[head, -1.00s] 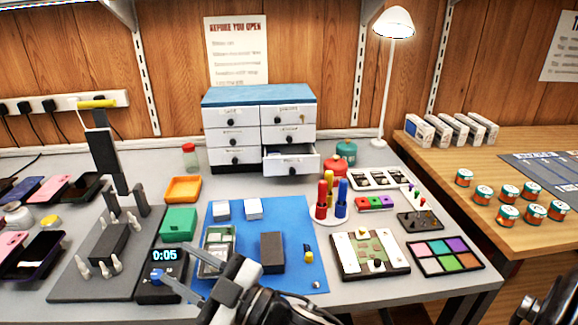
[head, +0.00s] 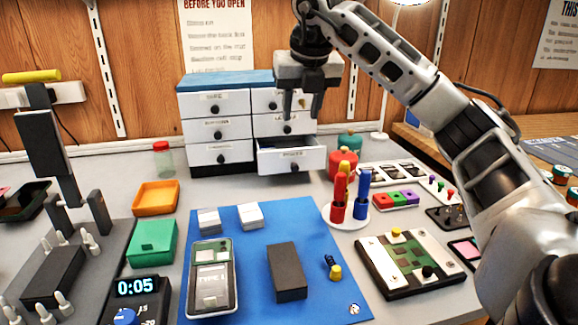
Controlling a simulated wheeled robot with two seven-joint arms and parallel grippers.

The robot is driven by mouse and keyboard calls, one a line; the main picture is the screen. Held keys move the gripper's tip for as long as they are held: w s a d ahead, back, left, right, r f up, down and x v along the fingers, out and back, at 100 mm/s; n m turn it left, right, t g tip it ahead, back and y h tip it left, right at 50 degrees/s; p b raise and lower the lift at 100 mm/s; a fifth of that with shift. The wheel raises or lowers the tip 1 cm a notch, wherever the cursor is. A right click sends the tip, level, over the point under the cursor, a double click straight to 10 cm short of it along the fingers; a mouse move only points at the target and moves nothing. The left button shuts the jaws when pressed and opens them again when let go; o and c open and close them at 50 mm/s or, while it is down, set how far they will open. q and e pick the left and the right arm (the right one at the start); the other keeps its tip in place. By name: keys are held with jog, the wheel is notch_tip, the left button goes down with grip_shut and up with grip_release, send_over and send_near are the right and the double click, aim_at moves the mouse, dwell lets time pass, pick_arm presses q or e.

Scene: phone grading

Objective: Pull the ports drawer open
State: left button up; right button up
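The drawer cabinet (head: 217,128) is white with a blue top and stands at the back of the bench. Its lower right drawer, the ports drawer (head: 308,162), stands partly pulled out, with a dark knob on its front and a small label that is hard to read. The other drawers look closed. My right gripper (head: 302,112) points down in front of the cabinet's right column, above the pulled-out drawer. Its two fingers are apart with nothing between them, and they hide part of the upper right drawers. My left gripper is not in view.
A red pot (head: 342,165) stands close to the drawer's right side. A round stand (head: 345,216) with red and blue tools is in front of it. A blue mat (head: 250,285) holds a phone and a dark block. An orange tray (head: 156,197) is at left.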

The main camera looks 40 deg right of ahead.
jog(key=b, duration=0.2)
send_near(295, 165)
jog(key=f, duration=0.2)
jog(key=x, duration=0.3)
jog(key=b+x, duration=0.1)
jog(key=x, duration=0.1)
jog(key=shift+w+d, duration=0.25)
jog(key=shift+w, duration=0.1)
jog(key=shift+w+d+f, duration=0.1)
jog(key=shift+w+f, duration=0.15)
jog(key=shift+f, duration=0.35)
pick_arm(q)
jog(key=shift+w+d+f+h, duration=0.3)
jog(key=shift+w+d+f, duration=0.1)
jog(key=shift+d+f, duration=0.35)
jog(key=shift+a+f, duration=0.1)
